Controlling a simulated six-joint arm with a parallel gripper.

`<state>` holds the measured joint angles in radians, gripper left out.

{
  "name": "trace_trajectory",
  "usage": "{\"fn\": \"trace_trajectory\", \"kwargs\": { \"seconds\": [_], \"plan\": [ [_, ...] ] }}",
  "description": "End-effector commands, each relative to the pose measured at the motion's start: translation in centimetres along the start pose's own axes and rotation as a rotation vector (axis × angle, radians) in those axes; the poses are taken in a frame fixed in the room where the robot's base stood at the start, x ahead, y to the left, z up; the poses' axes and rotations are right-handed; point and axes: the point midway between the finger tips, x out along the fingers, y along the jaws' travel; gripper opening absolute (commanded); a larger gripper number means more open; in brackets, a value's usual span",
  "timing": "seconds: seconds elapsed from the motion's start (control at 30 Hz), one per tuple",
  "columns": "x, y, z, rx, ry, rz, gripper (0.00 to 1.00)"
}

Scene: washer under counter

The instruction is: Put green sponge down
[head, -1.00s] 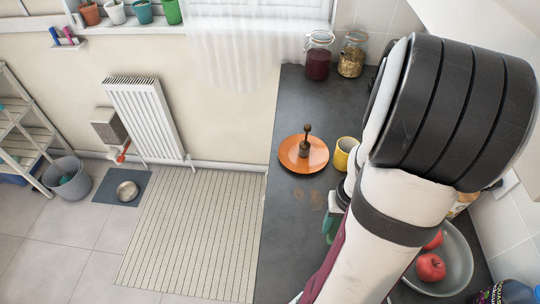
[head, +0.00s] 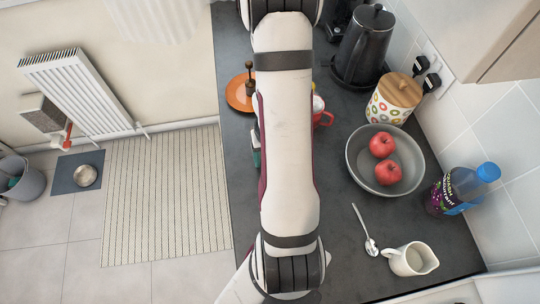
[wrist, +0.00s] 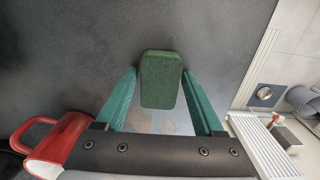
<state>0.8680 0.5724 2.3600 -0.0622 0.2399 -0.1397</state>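The green sponge (wrist: 160,82) is a dark green block between the two teal fingers of my gripper (wrist: 160,73) in the wrist view. The fingertips are close beside its long sides, with at most a thin gap. Whether they grip it, and whether it rests on the grey counter (wrist: 70,65), I cannot tell. A pale brownish stain (wrist: 172,122) shows on the counter near the sponge. In the head view my arm hides the sponge, and only a bit of teal finger (head: 256,157) shows.
A red mug (wrist: 68,138) is close to the left of my gripper in the wrist view. In the head view an orange plate (head: 236,95) lies beyond, and a grey bowl (head: 357,165) with red apples, a spoon (head: 366,232) and a white jug (head: 412,259) are to the right.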

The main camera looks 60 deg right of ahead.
Motion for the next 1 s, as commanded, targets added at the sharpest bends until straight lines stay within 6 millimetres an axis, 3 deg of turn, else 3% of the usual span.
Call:
{"fn": "trace_trajectory", "kwargs": {
  "seconds": [0.37,0.47,0.8,1.0],
  "plan": [
    [-0.3,0.0,0.0,0.000,0.001,0.000,0.82],
    [-1.7,0.0,-0.1,0.002,0.004,0.000,0.82],
    [-10.4,0.0,-0.1,0.001,0.005,0.000,0.82],
    [-12.3,0.0,0.0,0.000,0.000,0.000,0.82]
  ]
}}
